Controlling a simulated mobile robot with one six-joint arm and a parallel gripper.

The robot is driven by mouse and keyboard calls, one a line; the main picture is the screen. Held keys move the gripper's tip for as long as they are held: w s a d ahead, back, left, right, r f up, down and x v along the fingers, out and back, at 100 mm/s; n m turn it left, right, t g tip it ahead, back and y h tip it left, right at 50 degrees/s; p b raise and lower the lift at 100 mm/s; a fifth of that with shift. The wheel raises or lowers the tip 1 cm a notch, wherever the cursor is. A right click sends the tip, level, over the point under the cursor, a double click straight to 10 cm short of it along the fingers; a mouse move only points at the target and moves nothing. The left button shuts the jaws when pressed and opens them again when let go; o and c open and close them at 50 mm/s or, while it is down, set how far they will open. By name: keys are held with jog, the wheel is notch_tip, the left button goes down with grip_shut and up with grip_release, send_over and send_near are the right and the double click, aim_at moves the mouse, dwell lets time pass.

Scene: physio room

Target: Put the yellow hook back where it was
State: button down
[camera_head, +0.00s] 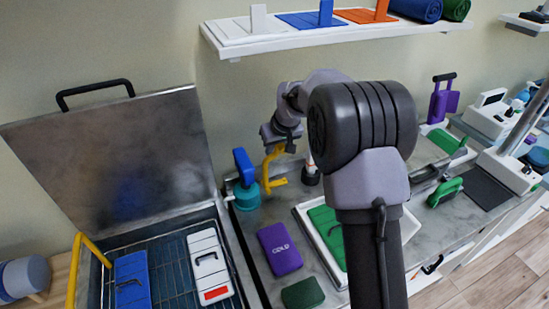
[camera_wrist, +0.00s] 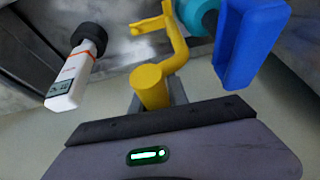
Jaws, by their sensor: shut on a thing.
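The yellow hook (camera_head: 269,173) is held upright in my gripper (camera_head: 280,142), above the counter just right of the open metal basin. In the wrist view the hook (camera_wrist: 160,70) has its thick end between my jaws (camera_wrist: 155,103), and its bent end points away from me. My jaws are shut on it, and it appears clear of the counter. A longer yellow bar (camera_head: 73,270) stands at the basin's left edge; I cannot tell whether it is part of the basin.
Close by are a blue-handled teal tool (camera_head: 246,197) and, in the wrist view, a white device with a black end (camera_wrist: 77,83). The basin's raised lid (camera_head: 115,155) stands left. A purple cold pack (camera_head: 279,249) and a white tray (camera_head: 304,210) lie on the counter.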

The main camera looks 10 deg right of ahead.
aim_at(274, 157)
notch_tip(274, 157, down, 3)
jog(key=shift+f+b, duration=0.15)
jog(key=shift+b, duration=0.5)
jog(key=shift+f, duration=0.15)
jog(key=c, duration=1.3)
grip_release()
